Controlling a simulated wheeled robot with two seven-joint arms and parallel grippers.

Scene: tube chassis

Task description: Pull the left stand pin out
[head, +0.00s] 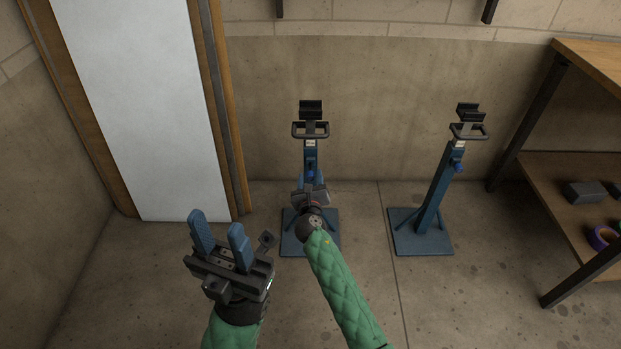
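The left stand (310,151) is a blue post on a square base plate, with a dark cradle and a loop handle on top. A small bright blue knob (311,173), apparently its pin, shows on the front of the post. My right gripper (311,181) is in front of the post at or just below this knob. Its fingers are small and blend with the blue post, so its opening and any contact are unclear. My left gripper (218,224) is open and empty, with blue fingers apart, left of the stand and nearer to me.
A similar right stand (433,190) with a blue knob stands to the right. A wooden shelf unit (575,190) with dark legs is at the far right. A white panel (145,110) in a wooden frame is at the left. Bare floor lies between the stands.

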